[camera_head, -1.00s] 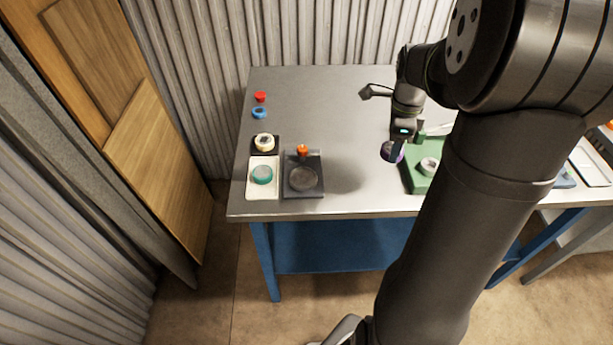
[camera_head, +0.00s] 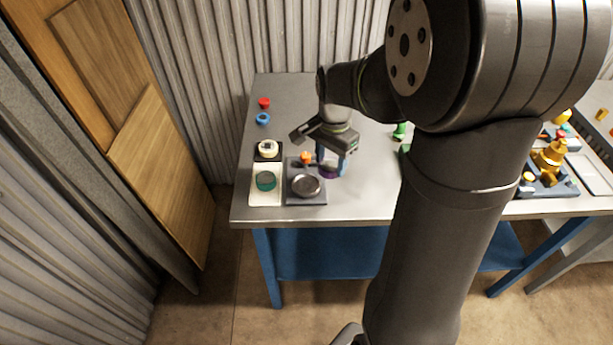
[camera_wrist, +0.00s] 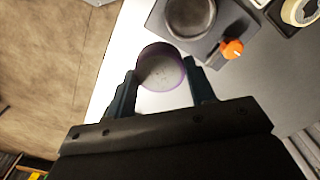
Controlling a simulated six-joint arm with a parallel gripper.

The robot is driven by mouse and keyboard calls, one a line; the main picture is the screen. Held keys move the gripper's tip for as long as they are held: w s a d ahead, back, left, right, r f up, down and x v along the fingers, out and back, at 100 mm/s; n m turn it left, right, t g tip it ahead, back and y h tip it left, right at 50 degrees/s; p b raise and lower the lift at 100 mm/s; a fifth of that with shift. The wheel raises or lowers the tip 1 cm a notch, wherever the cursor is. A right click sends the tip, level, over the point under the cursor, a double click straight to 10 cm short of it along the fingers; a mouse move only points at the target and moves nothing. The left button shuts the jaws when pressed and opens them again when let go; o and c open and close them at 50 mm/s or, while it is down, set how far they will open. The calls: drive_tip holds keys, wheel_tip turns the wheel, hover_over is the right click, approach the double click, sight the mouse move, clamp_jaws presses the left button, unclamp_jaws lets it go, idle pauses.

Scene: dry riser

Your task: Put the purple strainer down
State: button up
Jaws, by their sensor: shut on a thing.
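The purple strainer (camera_head: 328,171) is a short round ring with a pale mesh face. My gripper (camera_head: 333,160) is shut on it, one blue finger on each side, just right of the dark square stand. In the wrist view the strainer (camera_wrist: 160,68) sits between the fingertips of my gripper (camera_wrist: 162,82), its round face toward the camera. The head view does not clearly show whether it touches the table or hangs above it.
The dark stand (camera_head: 308,197) holds a round grey dish (camera_head: 306,185) and an orange knob (camera_head: 306,157). Left of it lies a white tray (camera_head: 266,199) with a teal ring (camera_head: 265,181). A red piece (camera_head: 264,102) and a blue ring (camera_head: 263,118) lie farther back. Bare table (camera_head: 360,200) lies to the right.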

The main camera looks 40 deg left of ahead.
hover_over(307, 185)
wheel_tip(307, 185, down, 4)
drive_tip(key=shift+r, duration=0.1)
drive_tip(key=shift+f, duration=1.9)
drive_tip(key=shift+f, duration=0.15)
drive_tip(key=o, duration=1)
wheel_tip(307, 185, up, 12)
drive_tip(key=shift+r, duration=0.15)
drive_tip(key=shift+f, duration=4.25)
